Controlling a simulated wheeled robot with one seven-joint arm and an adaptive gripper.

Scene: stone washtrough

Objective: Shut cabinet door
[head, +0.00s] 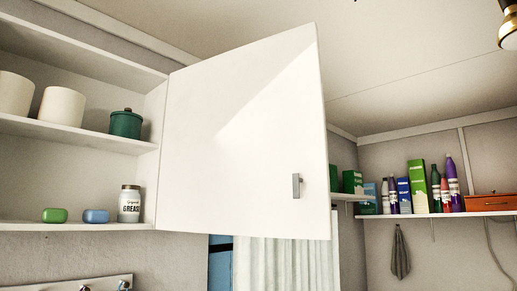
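The white cabinet door (240,150) stands wide open in the head view, swung out to the right of the cabinet. It is hinged along the cabinet's right side. A small metal handle (296,186) sits near the door's lower free edge. The open cabinet (75,147) on the left shows its shelves. My gripper is not in view, and nothing touches the door.
The cabinet holds white pots (62,108), a green lidded jar (126,123), a labelled jar (129,204), a green soap (54,215) and a blue soap (96,216). A right wall shelf (480,214) carries several bottles and boxes. A white curtain (285,263) hangs below the door.

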